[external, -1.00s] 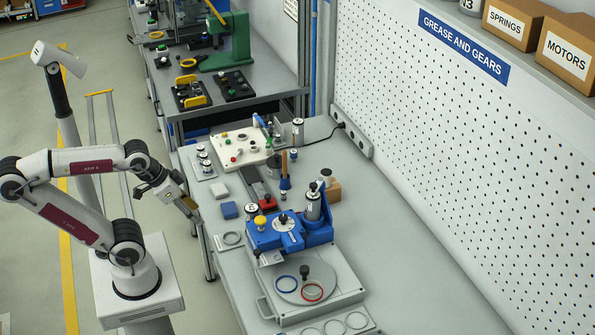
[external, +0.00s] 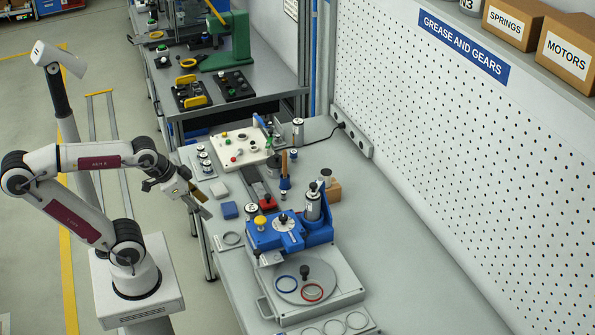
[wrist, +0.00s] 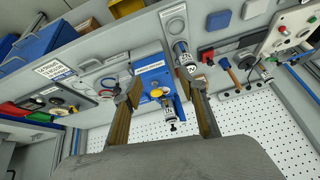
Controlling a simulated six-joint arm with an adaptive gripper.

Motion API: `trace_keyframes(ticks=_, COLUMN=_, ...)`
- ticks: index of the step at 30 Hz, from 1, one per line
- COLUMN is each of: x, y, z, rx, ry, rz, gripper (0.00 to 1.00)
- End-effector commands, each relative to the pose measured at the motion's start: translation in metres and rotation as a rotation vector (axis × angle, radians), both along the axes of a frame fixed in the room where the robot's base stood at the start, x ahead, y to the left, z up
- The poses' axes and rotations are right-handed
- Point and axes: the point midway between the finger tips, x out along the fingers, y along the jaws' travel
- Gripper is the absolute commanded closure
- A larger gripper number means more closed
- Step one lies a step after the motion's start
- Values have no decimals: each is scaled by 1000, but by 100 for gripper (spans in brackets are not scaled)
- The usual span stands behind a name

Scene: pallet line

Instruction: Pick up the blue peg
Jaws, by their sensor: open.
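My gripper (external: 201,203) hangs at the left edge of the near workbench, a little left of the blue block, and touches nothing. In the wrist view my gripper (wrist: 166,90) has its two fingers wide apart with nothing held between them. A white board (external: 228,139) with small coloured pegs stands at the back of the bench; part of it shows at the right of the wrist view (wrist: 271,44). Its pegs are too small for me to tell a blue one surely. The gripper is well short of this board.
A blue block (external: 228,210) and a white block (external: 219,190) lie on the bench's left side. A blue fixture (external: 318,235) with a yellow knob stands in the middle. Small cylinders (external: 205,166) stand at the back left.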

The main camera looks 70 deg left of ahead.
Motion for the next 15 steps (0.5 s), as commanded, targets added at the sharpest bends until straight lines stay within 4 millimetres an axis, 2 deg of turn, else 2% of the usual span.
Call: trace_keyframes(ticks=15, x=120, y=52, z=17, rx=373, ry=-104, rz=-378, gripper=58)
